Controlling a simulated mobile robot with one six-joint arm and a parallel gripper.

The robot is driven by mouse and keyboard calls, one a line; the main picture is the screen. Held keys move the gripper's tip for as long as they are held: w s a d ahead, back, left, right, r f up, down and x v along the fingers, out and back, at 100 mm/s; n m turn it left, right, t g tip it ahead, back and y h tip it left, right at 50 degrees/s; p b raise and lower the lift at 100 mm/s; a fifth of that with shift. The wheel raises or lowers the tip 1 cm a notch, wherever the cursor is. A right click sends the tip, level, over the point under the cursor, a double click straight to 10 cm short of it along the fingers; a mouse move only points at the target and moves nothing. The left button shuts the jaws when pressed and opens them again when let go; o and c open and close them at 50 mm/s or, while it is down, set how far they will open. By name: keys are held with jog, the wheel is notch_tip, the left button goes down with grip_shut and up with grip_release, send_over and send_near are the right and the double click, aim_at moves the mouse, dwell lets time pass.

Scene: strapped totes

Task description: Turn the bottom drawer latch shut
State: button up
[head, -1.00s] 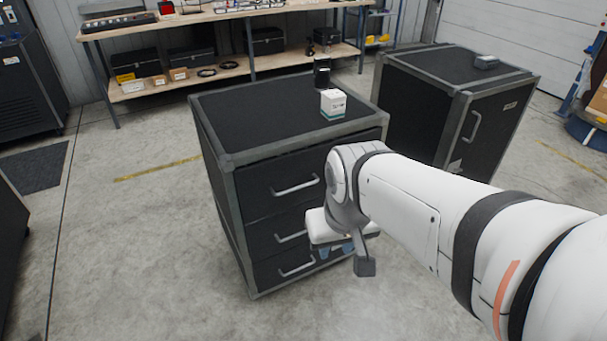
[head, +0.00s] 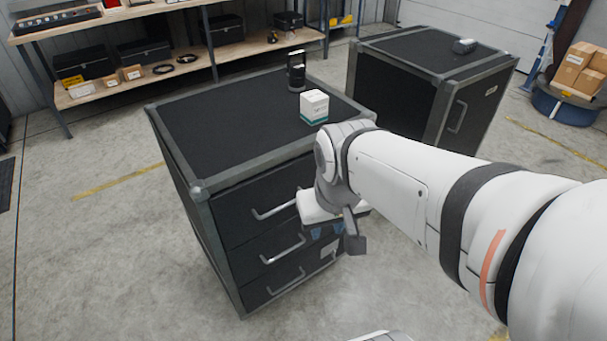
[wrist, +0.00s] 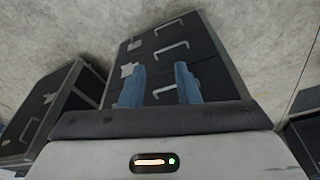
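The dark drawer cabinet (head: 232,190) has three drawers with silver bar handles. Its bottom drawer (head: 262,294) shows a handle (head: 288,283) and looks closed. In the wrist view the cabinet is upside down, with the bottom drawer (wrist: 150,36) uppermost. Small pale shapes (wrist: 135,45) lie on the drawer fronts near one side; I cannot tell which is the latch or how it is turned. My gripper (head: 326,231) is in front of the cabinet's right part. In the wrist view its blue fingers (wrist: 159,88) are apart, with nothing between them.
A white box (head: 314,105) and a black upright device (head: 296,72) stand on the cabinet. A second dark cabinet (head: 395,90) stands behind to the right. A workbench (head: 150,12) is along the back wall. The floor left of the cabinet is clear.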

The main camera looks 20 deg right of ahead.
jog(key=w+d+f+m+y+b, duration=0.1)
jog(key=w+f+m+y+b, duration=0.85)
jog(key=f, duration=0.75)
jog(key=w+d+f+m+y+b, duration=0.1)
jog(key=w+f+m+y+b, duration=0.4)
jog(key=w+f+b, duration=0.7)
jog(key=m+t+h+b, duration=0.9)
jog(key=m+t, duration=0.5)
jog(key=m, duration=0.4)
send_near(333, 253)
jog(key=x, duration=0.7)
jog(key=shift+w+d+r+n+y+b, duration=0.1)
jog(key=shift+w+r+n+y+b, duration=0.15)
jog(key=shift+w+y+b, duration=0.15)
